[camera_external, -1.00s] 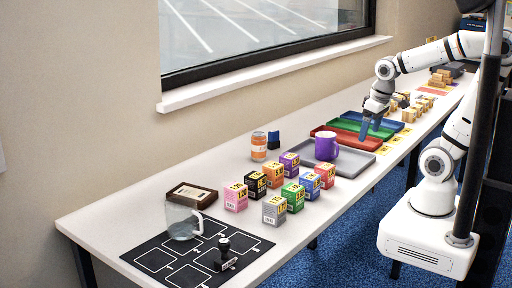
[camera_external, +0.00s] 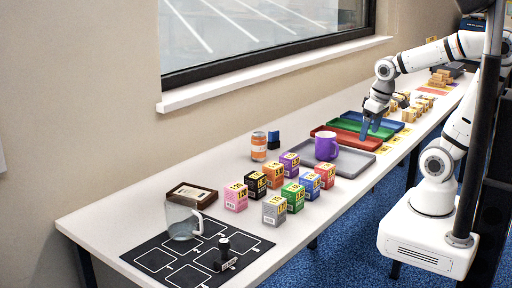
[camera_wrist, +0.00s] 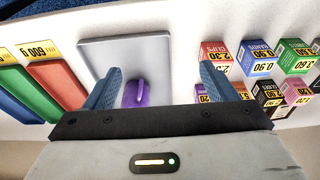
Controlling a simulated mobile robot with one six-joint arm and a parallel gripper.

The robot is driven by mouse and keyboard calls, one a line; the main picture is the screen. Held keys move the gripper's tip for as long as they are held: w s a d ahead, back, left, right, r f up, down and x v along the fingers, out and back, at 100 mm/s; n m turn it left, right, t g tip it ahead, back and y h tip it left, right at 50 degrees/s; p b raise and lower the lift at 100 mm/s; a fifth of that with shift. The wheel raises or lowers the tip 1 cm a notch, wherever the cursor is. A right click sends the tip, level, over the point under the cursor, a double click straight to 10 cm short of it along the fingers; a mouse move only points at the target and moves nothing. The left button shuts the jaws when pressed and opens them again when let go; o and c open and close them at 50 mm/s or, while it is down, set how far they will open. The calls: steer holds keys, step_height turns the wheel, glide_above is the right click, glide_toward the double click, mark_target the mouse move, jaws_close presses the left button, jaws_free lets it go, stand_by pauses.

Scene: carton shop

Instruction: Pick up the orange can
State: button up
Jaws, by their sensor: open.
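The orange can (camera_external: 259,146), with an orange and pale label and a grey top, stands upright near the back of the table in the external view. I do not see it in the wrist view. My gripper (camera_external: 371,129) is above the table, well to the right of the can, near the red tray. In the wrist view my gripper (camera_wrist: 161,72) has its two blue fingers wide apart with nothing held. A purple mug (camera_wrist: 135,93) shows between them, on a grey tray (camera_wrist: 150,50).
Several coloured price-marked boxes (camera_external: 274,208) stand in front of the can, and a dark blue item (camera_external: 273,140) is beside it. The purple mug (camera_external: 326,146) and red tray (camera_external: 345,136) lie between can and gripper. A glass mug (camera_external: 181,220) stands far left.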

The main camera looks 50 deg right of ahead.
steer(key=shift+c, duration=0.4)
steer(key=w+a+r+n+p, duration=0.15)
steer(key=w+r, duration=0.25)
steer(key=w, duration=0.7)
steer(key=n+g+p, duration=0.3)
steer(key=n+p, duration=0.1)
steer(key=p, duration=0.1)
glide_above(258, 144)
steer(key=d, duration=0.2)
steer(key=f, duration=0.8)
steer(key=shift+w+d, duration=0.1)
steer(key=shift+w, duration=0.15)
steer(key=shift+w+f, duration=0.3)
steer(key=shift+f, duration=0.25)
steer(key=f+p, duration=0.1)
steer(key=f, duration=0.6)
steer(key=shift+w+f, duration=0.2)
